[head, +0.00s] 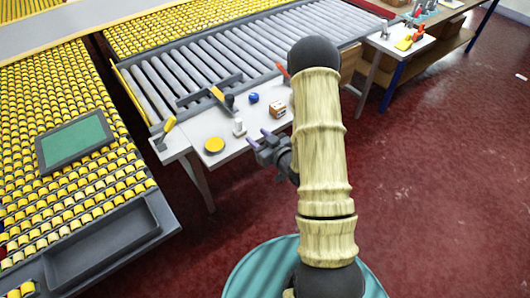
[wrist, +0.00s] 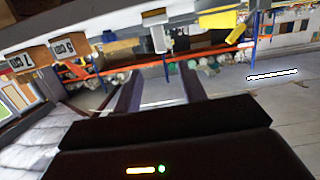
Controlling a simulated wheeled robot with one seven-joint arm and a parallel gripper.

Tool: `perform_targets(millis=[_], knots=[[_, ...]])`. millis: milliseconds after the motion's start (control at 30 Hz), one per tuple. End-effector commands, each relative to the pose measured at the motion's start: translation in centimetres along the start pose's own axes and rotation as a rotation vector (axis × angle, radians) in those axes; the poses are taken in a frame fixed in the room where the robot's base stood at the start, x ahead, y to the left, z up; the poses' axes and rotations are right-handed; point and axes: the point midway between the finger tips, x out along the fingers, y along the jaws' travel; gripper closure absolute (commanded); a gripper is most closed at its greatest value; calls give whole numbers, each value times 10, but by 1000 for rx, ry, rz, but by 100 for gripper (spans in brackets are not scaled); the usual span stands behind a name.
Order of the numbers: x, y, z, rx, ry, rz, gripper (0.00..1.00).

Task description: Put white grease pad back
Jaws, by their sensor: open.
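A small white upright object (head: 239,127) stands on the white worktable (head: 184,147) in the head view. I cannot tell for sure whether it is the white grease pad. My gripper (head: 257,138) is at the table's front edge, just right of and nearer than that object. In the wrist view my gripper (wrist: 158,90) shows two dark fingers spread apart with nothing between them. A pale block-like thing (wrist: 160,38) shows beyond the fingers there, too unclear to name.
On the worktable are a yellow disc (head: 214,145), a blue ball (head: 253,98) and a brown-and-white box (head: 278,108). A grey roller conveyor (head: 235,55) lies behind. Yellow roller racks (head: 60,90) fill the left. Open red floor (head: 440,150) is at right.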

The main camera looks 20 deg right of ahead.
Motion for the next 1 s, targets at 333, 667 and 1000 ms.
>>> perform_targets(millis=[333, 667, 1000], knots=[[-6, -1, -22, -58, -357, 76, 59], [-61, -17, -46, 11, -700, 180, 59], [-151, -66, -71, 178, -1023, 228, 59]])
